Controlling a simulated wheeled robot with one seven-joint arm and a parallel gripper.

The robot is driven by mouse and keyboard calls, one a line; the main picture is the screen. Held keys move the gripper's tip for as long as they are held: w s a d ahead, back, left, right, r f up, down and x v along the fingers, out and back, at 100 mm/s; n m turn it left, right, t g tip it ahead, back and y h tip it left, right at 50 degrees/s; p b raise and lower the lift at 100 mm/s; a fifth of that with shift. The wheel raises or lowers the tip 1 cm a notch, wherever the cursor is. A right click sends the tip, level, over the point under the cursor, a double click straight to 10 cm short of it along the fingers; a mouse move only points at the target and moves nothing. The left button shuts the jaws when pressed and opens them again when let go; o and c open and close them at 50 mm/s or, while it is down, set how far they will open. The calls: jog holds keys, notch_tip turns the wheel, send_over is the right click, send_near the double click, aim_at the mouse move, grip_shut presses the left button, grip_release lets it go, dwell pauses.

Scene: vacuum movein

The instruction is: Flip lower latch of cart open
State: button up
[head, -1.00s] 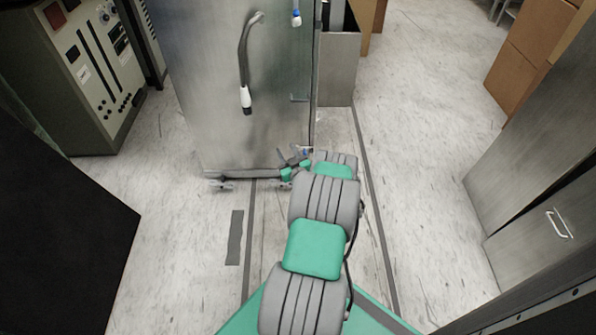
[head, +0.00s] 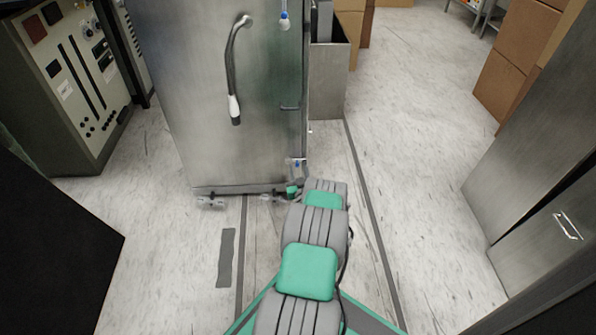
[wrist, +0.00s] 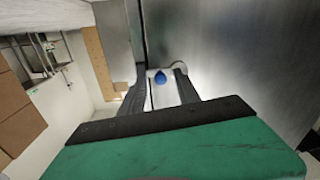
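The cart (head: 220,110) is a tall steel cabinet with a long curved handle (head: 233,75) on its front. Its lower latch (head: 297,168), white and blue, sits low on the right edge of the front. In the wrist view the latch (wrist: 160,90) shows as a white plate with a blue knob (wrist: 160,77). My gripper (wrist: 159,72) is open, its two dark fingers on either side of the latch in the picture. I cannot tell whether they touch it. In the head view my arm mostly hides the gripper. An upper latch (head: 284,20) sits near the top.
A grey control cabinet (head: 65,90) stands at left. Cardboard boxes (head: 515,65) and steel cabinets (head: 535,170) line the right side. An open steel bin (head: 328,80) stands beside the cart. The floor (head: 410,140) between it and the right side is clear.

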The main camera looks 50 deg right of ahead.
grip_shut()
dwell(1.3)
